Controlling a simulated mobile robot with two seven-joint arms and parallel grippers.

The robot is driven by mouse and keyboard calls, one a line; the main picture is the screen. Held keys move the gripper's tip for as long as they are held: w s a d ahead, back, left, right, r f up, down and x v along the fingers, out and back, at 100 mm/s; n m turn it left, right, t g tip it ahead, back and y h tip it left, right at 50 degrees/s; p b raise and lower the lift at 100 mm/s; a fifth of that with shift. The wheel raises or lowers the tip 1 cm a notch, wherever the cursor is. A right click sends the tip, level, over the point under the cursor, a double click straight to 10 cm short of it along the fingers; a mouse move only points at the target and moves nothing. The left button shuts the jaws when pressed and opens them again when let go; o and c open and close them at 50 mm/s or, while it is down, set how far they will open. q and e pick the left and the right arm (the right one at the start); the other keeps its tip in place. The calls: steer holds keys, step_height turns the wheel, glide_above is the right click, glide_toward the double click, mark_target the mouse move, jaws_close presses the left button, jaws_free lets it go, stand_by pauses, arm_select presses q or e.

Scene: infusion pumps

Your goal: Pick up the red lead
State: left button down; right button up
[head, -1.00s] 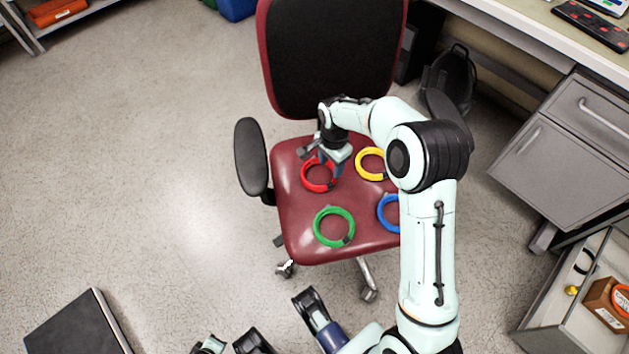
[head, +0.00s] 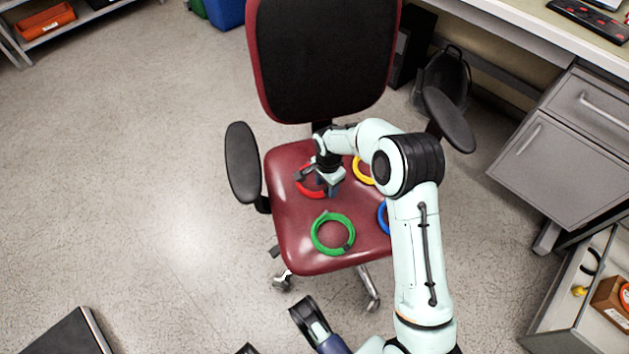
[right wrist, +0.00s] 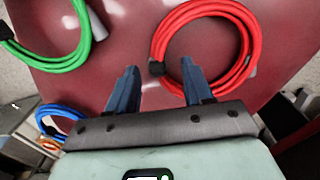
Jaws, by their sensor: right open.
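The red lead (head: 308,192) is a coiled ring lying on the dark red chair seat (head: 300,258), towards its left side. My right gripper (head: 328,190) is over the seat at the ring's right side and hides part of it. In the right wrist view, the red lead (right wrist: 205,10) lies ahead of my right gripper (right wrist: 159,68). The gripper is open and empty, with its two fingers apart. The left part of the coil, with a black tie, shows between the fingertips, and the right fingertip overlaps the coil's inside. Contact is not clear.
A green lead (head: 333,234) lies nearer on the seat, with a yellow lead (head: 363,171) and a blue lead (head: 383,217) to the right, partly behind my arm. The chair's armrests (head: 242,162) and backrest (head: 322,60) stand around. A desk with drawers (head: 565,140) is at right.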

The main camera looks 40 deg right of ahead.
steer(key=shift+f, duration=0.75)
steer(key=shift+c, duration=0.3)
jaws_close()
steer(key=shift+r, duration=0.1)
